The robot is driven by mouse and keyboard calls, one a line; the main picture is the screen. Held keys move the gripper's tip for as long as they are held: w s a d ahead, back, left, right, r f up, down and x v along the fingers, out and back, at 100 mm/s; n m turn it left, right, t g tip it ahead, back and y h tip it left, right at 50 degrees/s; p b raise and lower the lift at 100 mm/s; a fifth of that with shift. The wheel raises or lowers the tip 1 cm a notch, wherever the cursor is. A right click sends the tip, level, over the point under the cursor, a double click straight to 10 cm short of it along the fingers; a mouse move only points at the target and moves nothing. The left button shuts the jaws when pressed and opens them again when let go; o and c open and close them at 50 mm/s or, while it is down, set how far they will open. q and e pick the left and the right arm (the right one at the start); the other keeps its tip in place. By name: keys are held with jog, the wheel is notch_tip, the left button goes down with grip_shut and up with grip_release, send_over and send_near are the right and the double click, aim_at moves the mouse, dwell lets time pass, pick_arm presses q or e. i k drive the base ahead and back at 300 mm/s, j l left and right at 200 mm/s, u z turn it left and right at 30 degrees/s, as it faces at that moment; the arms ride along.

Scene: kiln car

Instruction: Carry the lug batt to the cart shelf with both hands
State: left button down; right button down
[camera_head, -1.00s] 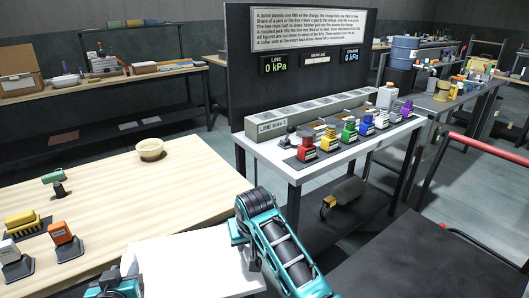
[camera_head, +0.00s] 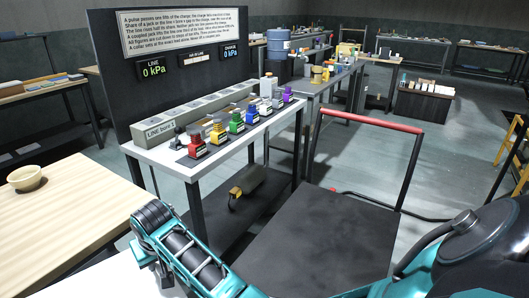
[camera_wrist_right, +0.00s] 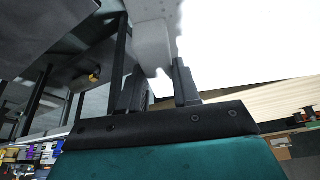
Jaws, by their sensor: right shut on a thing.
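The lug batt, a white slab, shows at the bottom left of the head view (camera_head: 112,280), largely cut off by the frame edge. In the right wrist view it is a bright white sheet (camera_wrist_right: 245,40) with a grey lug (camera_wrist_right: 153,35). My right gripper (camera_wrist_right: 160,82) has its dark fingers on either side of that lug and is shut on it. The cart (camera_head: 315,240) has a flat dark deck and a red-topped handle, right of the batt in the head view. My left gripper is out of view.
A wooden table (camera_head: 75,205) with a cream bowl (camera_head: 25,178) is on the left. A white bench (camera_head: 225,150) with coloured bottles and a dark sign panel stands between table and cart. The cart deck looks bare. Open floor (camera_head: 375,155) lies beyond the cart handle.

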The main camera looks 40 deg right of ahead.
aim_at(343, 220)
jog(key=k+l, duration=0.2)
jog(key=k, duration=0.15)
jog(key=k+l+u, duration=0.1)
jog(key=l, duration=0.25)
jog(key=k+l, duration=0.3)
jog(key=k+l+u, duration=0.1)
jog(key=l, duration=0.35)
jog(key=k+l, duration=0.1)
jog(key=l, duration=0.3)
jog(key=l+u, duration=0.2)
jog(key=l, duration=1.05)
